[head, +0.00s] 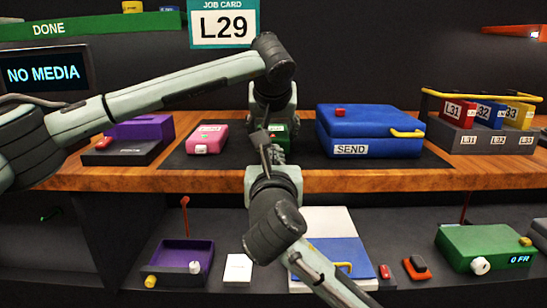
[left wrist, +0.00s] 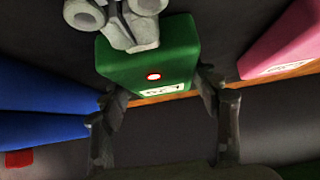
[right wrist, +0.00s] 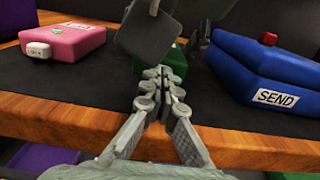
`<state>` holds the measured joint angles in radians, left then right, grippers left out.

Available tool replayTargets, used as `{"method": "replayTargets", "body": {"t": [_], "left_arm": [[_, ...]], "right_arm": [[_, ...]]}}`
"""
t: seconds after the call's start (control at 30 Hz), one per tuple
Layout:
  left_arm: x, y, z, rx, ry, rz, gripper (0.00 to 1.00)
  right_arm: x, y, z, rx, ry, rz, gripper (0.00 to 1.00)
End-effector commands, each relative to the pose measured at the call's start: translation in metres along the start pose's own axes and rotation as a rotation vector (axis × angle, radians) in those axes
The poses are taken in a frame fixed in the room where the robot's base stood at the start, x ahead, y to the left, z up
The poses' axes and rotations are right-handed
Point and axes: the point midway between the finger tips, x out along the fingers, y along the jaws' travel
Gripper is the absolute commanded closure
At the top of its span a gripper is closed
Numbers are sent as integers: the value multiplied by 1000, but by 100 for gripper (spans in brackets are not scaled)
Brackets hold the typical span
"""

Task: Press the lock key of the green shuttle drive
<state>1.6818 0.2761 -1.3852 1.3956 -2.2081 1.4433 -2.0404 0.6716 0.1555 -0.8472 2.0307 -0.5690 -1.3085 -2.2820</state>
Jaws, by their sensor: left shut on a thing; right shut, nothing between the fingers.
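The green shuttle drive (left wrist: 120,62) shows in the left wrist view as a green block with a round red key (left wrist: 153,76) ringed in white and a white label (left wrist: 163,90). My left gripper (left wrist: 158,83) is shut on it, one finger at each side. My right gripper (right wrist: 160,74) is shut and empty; it shows at the top of the left wrist view, over the drive's edge, apart from the red key in that picture. Whether it touches the drive I cannot tell. In the head view the drive (head: 282,131) is mostly hidden behind my arms.
A pink box (head: 207,139) stands left of the drive and a blue SEND case (head: 370,130) close on its right. A purple box (head: 142,128) is further left. A screen (head: 45,74) reads NO MEDIA; a job card (head: 223,24) reads L29. A lower shelf holds trays.

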Motion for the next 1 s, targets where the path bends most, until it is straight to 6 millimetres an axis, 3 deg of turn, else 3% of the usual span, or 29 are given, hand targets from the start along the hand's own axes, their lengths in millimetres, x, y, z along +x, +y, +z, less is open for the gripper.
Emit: {"method": "replayTargets", "body": {"t": [0.1, 0.47, 0.57, 1.0], "left_arm": [[0, 1, 3, 2, -7, 1, 65], [-1, 3, 4, 5, -9, 4, 65], [-1, 3, 4, 5, -8, 4, 65], [0, 2, 3, 4, -6, 4, 65]], "right_arm": [[9, -2, 0, -2, 0, -5, 100], [2, -2, 0, -2, 0, -6, 100], [-12, -1, 0, -1, 0, -2, 100], [-109, 1, 0, 2, 0, 2, 100]]}}
